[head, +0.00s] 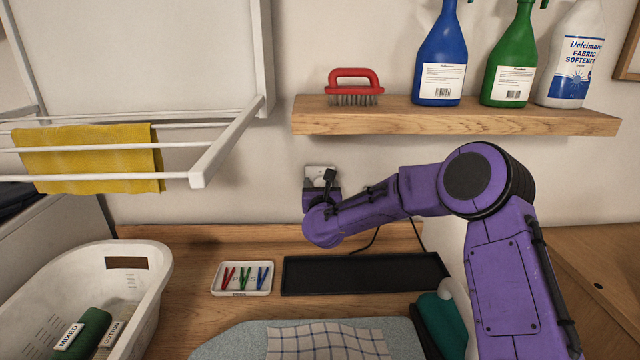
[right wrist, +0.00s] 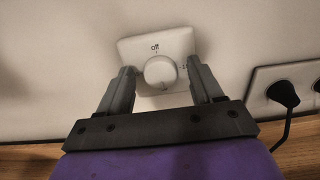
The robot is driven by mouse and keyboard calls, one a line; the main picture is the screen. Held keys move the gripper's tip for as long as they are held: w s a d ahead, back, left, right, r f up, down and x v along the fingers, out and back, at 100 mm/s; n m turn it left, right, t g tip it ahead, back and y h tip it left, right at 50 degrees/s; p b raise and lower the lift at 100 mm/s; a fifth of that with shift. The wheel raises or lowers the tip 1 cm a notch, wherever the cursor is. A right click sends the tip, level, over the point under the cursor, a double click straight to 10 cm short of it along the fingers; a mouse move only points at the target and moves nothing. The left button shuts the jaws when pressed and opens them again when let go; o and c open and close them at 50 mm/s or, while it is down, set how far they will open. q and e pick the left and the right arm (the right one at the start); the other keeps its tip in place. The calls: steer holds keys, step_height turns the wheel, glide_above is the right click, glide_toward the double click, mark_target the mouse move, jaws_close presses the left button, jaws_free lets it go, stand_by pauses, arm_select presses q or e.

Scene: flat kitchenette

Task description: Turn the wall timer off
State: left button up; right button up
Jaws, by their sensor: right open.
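The wall timer is a white plate (right wrist: 180,45) with a round white dial (right wrist: 158,72) and the word "off" printed above it, in the right wrist view. A small mark shows near the dial's lower part, but I cannot tell where the pointer stands. In the head view only the plate's upper part (head: 313,171) shows; my wrist hides the rest. My right gripper (right wrist: 160,68) is open, with one finger on each side of the dial; I cannot tell whether they touch it. In the head view the gripper (head: 322,184) is against the wall area. My left gripper is out of view.
A wall socket (right wrist: 263,84) with a black plug (right wrist: 283,93) and cable is just right of the timer. A wooden shelf (head: 450,121) with bottles and a red brush is above. A black tray (head: 365,272), peg dish (head: 242,290) and white basket (head: 150,265) are below.

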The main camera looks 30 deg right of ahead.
steer(key=c, duration=1)
steer(key=shift+c, duration=0.2)
